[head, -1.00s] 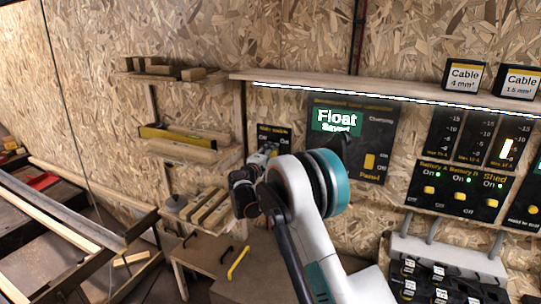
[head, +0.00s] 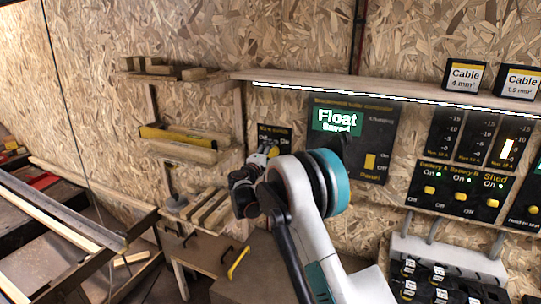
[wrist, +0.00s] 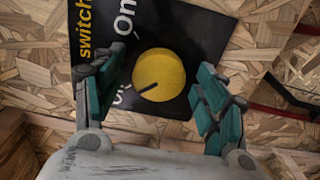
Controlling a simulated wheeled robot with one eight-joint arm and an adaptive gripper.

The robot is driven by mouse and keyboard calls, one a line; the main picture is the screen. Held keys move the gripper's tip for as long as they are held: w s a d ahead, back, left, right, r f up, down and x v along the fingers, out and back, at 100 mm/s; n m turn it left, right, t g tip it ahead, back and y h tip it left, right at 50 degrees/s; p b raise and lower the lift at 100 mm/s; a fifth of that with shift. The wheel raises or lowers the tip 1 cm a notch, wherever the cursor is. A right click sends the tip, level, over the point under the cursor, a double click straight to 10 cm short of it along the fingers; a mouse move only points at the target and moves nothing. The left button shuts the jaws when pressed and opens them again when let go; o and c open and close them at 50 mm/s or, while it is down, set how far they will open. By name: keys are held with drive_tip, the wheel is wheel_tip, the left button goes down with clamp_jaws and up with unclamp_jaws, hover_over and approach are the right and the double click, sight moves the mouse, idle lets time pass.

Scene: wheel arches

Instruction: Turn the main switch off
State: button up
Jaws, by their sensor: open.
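The main switch is a round yellow knob (wrist: 159,75) on a black plate (wrist: 200,30) on the chipboard wall. In the wrist view the plate reads "switch", "On" and a partly hidden second label. The knob's dark pointer mark lies toward that partly hidden label. My gripper (wrist: 155,88) is open, with one teal-padded finger on either side of the knob. Both fingers look apart from it. In the head view my gripper (head: 268,152) is in front of the plate (head: 285,132) and hides most of it, knob included.
A controller panel (head: 378,130) reading "Float" is right of the plate, partly behind my arm. A lit shelf (head: 400,93) runs above. A battery switch panel (head: 460,190) is at right. Wooden racks (head: 180,138) stand at left, and a bench (head: 265,270) is below.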

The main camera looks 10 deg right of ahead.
drive_tip(key=v, duration=1.2)
drive_tip(key=s+d+r+m+g+y, duration=0.1)
drive_tip(key=s+d+r+m+g, duration=0.2)
drive_tip(key=s, duration=0.4)
drive_tip(key=s+d+r+m+g+y, duration=0.1)
drive_tip(key=s+d+r+y, duration=0.15)
drive_tip(key=s+d, duration=0.35)
drive_tip(key=s+d+r+m+g, duration=0.15)
drive_tip(key=s+r, duration=0.25)
drive_tip(key=s, duration=0.4)
drive_tip(key=s+a+f+m+y, duration=0.1)
drive_tip(key=s+f+y, duration=0.1)
drive_tip(key=s, duration=0.8)
drive_tip(key=s+a+f+m+g+y, duration=0.1)
drive_tip(key=s+f+m+y, duration=0.1)
drive_tip(key=s, duration=0.8)
drive_tip(key=s+a+f+m+g+y, duration=0.1)
drive_tip(key=s+f+m+y, duration=0.1)
drive_tip(key=s, duration=0.7)
drive_tip(key=shift+s+a+f+y, duration=0.25)
drive_tip(key=shift+s+f+y, duration=0.15)
drive_tip(key=shift+y, duration=0.15)
